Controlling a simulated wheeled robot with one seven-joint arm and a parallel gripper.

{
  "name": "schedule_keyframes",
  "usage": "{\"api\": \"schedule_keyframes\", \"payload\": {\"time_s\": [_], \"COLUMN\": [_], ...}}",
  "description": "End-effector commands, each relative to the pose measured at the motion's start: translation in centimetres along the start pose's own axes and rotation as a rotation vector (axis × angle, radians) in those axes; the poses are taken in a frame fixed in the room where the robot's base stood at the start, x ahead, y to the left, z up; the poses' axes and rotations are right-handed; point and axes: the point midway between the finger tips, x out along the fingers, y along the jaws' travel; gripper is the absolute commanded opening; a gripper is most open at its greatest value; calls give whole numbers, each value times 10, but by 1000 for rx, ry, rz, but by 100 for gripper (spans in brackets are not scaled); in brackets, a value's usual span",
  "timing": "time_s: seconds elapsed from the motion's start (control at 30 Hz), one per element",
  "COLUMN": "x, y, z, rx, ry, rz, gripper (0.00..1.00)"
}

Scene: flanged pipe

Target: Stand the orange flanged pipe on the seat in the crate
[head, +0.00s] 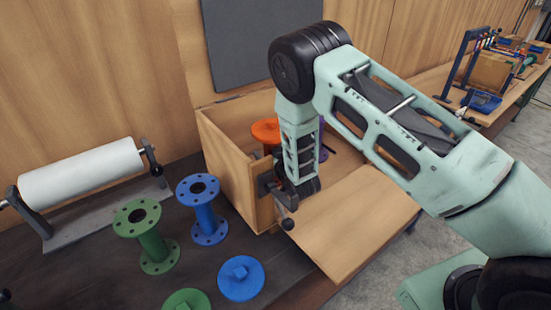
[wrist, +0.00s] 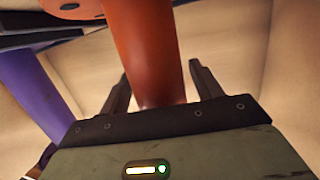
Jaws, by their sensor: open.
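The orange flanged pipe (head: 266,130) is inside the wooden crate (head: 226,165); in the head view only its top flange and a little below show past my arm. In the wrist view the orange pipe (wrist: 145,50) looks close to upright, with part of a flange at the top edge. My gripper (wrist: 160,75) is open, one finger on each side of the pipe's tube. I cannot tell whether the fingers touch it. The pipe's lower end is hidden behind my gripper body, and its seat does not show.
A purple pipe (wrist: 35,85) stands close to the left in the crate. The crate's front panel (head: 350,215) lies folded down. Green (head: 150,240) and blue (head: 205,212) flanged pipes stand outside, near a blue disc (head: 241,278) and a white roll (head: 82,173).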

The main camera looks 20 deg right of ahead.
Motion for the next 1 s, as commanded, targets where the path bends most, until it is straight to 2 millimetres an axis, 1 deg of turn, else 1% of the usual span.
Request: {"api": "schedule_keyframes", "payload": {"time_s": [0.17,0.4,0.5,0.6,0.77,1.0], "x": [-25,-75,-93,-106,-118,-120], "y": [0,-1,0,0,0,0], "z": [3,4,3,2,1,0], "rx": [0,0,0,0,0,0], "ry": [-2,-3,-2,-2,-1,0], "rz": [0,-1,-1,0,0,0], "gripper": [65,65,65,65,65,65]}}
